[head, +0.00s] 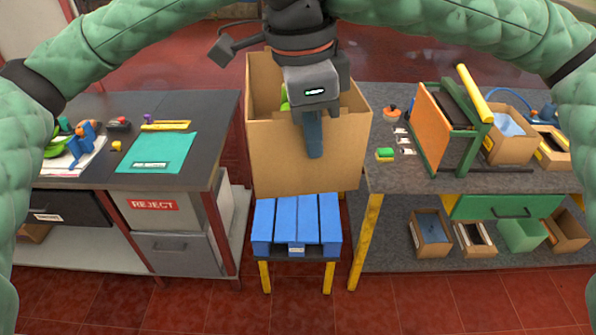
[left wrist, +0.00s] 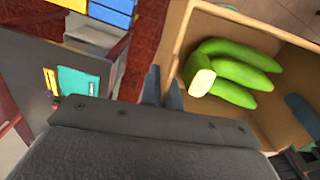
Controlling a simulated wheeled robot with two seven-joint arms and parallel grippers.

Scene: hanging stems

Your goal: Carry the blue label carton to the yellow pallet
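An open brown carton (head: 300,165) is in the middle of the head view, its lower edge at the back of a blue slatted pallet (head: 296,222); I cannot tell whether they touch. The carton (left wrist: 210,22) holds several green banana-like fruits (left wrist: 235,75).
The left bench (head: 215,110) carries a teal mat (head: 158,152) and tools, with a REJECT drawer (head: 155,205) below. The right bench (head: 385,175) carries an orange-panelled frame (head: 436,125) and small boxes. Red tiled floor (head: 200,305) lies clear in front of the pallet stand.

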